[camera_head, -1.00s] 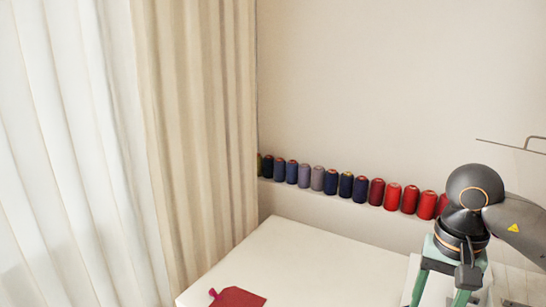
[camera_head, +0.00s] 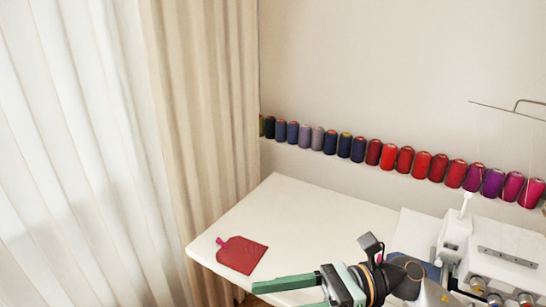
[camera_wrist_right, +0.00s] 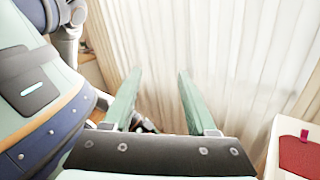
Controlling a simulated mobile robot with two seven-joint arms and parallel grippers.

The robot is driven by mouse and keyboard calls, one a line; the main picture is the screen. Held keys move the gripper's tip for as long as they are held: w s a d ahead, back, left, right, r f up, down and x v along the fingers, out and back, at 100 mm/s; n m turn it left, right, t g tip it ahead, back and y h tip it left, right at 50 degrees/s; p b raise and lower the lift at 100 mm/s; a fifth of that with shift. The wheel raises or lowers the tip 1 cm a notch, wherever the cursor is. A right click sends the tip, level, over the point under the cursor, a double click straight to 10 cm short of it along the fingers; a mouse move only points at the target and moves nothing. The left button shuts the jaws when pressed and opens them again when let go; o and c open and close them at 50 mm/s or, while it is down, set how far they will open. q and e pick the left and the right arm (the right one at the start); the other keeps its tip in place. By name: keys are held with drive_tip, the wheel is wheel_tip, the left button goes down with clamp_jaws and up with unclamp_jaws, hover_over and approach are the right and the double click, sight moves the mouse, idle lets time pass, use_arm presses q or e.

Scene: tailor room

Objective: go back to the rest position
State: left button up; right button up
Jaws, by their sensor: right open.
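My right gripper (camera_head: 270,297) is in the lower middle of the head view, its green fingers pointing left near the front edge of the white table (camera_head: 310,215). Its lower finger is partly cut off by the picture's bottom edge. In the right wrist view my right gripper (camera_wrist_right: 160,74) has its two fingers wide apart with nothing between them. Beyond them are the pale curtain and floor. My left gripper is not in view.
A dark red tag-shaped piece (camera_head: 242,255) lies on the table's left part; it also shows in the wrist view (camera_wrist_right: 300,156). A white sewing machine (camera_head: 500,250) stands at right. Several thread cones (camera_head: 388,155) line the wall. Curtains (camera_head: 200,130) hang at left.

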drive_tip(key=w+d+f+m+t+h+p, duration=0.1)
drive_tip(key=w+d+f+m+t+h, duration=0.25)
drive_tip(key=m+t, duration=1)
drive_tip(key=w+d+f+m+t+h, duration=0.2)
drive_tip(key=w+d+f+m+t, duration=0.4)
drive_tip(key=m, duration=1.4)
drive_tip(key=s+d+f+m+h, duration=0.35)
drive_tip(key=f+m+h, duration=0.35)
drive_tip(key=f+m, duration=0.3)
drive_tip(key=s+d+f+m+g+h+p, duration=0.1)
drive_tip(key=s+d+f+m+g+h, duration=0.2)
drive_tip(key=s+f+m+g, duration=0.4)
drive_tip(key=s+f+m, duration=0.1)
drive_tip(key=s+f, duration=0.5)
drive_tip(key=f, duration=0.1)
drive_tip(key=shift+s+d+f, duration=0.2)
drive_tip(key=shift+d+f, duration=0.05)
drive_tip(key=shift+d, duration=0.05)
